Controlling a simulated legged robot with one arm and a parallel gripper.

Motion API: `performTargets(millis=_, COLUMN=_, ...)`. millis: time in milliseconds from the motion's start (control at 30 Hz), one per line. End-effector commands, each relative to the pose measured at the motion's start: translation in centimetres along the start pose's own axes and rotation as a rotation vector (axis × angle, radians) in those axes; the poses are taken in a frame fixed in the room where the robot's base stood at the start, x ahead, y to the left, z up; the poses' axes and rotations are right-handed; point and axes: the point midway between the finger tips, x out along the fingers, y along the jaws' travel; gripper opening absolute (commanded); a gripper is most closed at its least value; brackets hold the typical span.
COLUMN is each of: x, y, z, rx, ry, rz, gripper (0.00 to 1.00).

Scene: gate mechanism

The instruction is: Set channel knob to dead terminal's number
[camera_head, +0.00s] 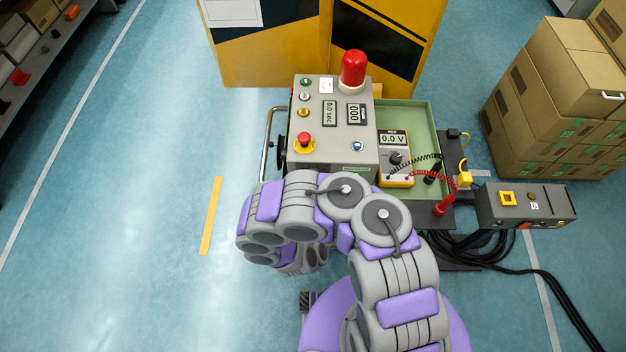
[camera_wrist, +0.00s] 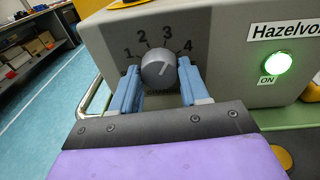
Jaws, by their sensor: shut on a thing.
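The channel knob (camera_wrist: 157,72) is a grey round knob on the front of the grey box, with numbers 1, 2, 3 and 4 (camera_wrist: 187,45) in an arc above it. Its light pointer mark slants up and right, to the 3–4 side; I cannot tell the exact setting. My gripper (camera_wrist: 158,80) has its blue fingers on both sides of the knob, shut on it. In the head view my arm hides the gripper and knob. The yellow multimeter (camera_head: 393,172) reads 0.0 V. Its red probe (camera_head: 444,205) stands at the tray's lower right. No terminal number is readable.
The grey control box (camera_head: 335,128) has a red beacon (camera_head: 353,68), two displays and a red stop button (camera_head: 304,142). A green ON lamp (camera_wrist: 278,62) glows right of the knob. A pedestal box (camera_head: 525,206) and cables lie right; floor at left is clear.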

Motion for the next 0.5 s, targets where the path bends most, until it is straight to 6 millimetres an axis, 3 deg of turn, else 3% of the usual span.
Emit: performTargets(millis=500, x=0.05, y=0.02, z=-0.13, rx=0.385, ry=-0.023, rz=0.027, gripper=0.15)
